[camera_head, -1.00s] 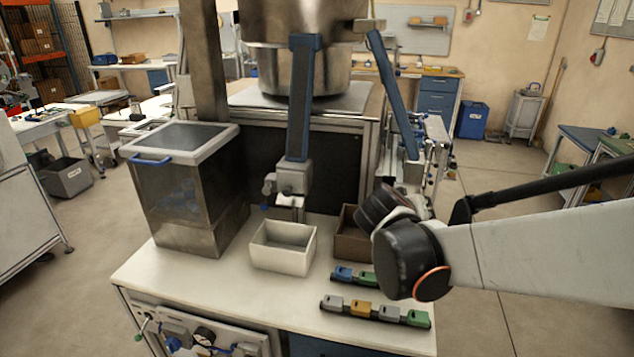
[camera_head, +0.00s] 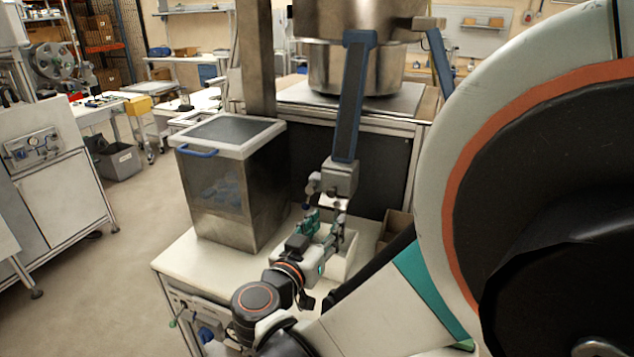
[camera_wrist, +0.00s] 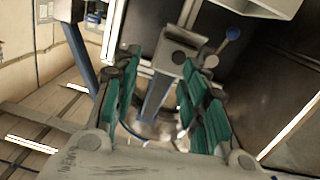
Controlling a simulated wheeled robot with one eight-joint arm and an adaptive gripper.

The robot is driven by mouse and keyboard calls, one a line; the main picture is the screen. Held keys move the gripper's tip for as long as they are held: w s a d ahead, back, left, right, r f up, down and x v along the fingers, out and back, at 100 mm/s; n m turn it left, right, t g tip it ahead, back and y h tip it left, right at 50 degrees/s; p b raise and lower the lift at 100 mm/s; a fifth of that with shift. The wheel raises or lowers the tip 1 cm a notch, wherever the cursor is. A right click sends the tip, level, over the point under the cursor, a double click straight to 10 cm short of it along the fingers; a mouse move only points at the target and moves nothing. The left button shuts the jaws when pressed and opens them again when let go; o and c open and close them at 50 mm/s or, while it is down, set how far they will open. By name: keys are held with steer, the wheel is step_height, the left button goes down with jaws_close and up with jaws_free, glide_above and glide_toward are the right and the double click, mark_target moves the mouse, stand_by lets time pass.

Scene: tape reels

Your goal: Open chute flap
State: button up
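The chute (camera_head: 350,100) is a dark, blue-edged channel sloping down from the metal hopper to a grey end block (camera_head: 338,178). The block also shows in the wrist view (camera_wrist: 178,48). A thin lever with a blue ball knob (camera_wrist: 232,33) sticks out beside the block in the wrist view. The flap is largely hidden behind my gripper, and I cannot tell its position. My gripper (camera_head: 325,220) is just below the block. Its green-padded fingers (camera_wrist: 168,66) are open and spread, with the block seen between and beyond them. I see nothing gripped.
A white bin (camera_head: 347,262) stands below the chute, partly covered by my gripper. A brown box (camera_head: 397,222) is to its right. A metal container with a clear lid and blue handle (camera_head: 228,180) stands close on the left. My arm hides the table's right side.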

mark_target(331, 194)
steer(key=s+a, duration=0.2)
steer(key=a, duration=0.2)
steer(key=shift+t+y, duration=0.4)
steer(key=b+x, duration=0.1)
steer(key=x, duration=0.3)
steer(key=b+x, duration=0.1)
steer(key=x, duration=0.4)
steer(key=b+x, duration=0.1)
steer(key=x, duration=0.3)
steer(key=shift+w+d+r, duration=0.15)
steer(key=shift+w+r, duration=0.1)
steer(key=shift+w, duration=0.05)
jaws_close()
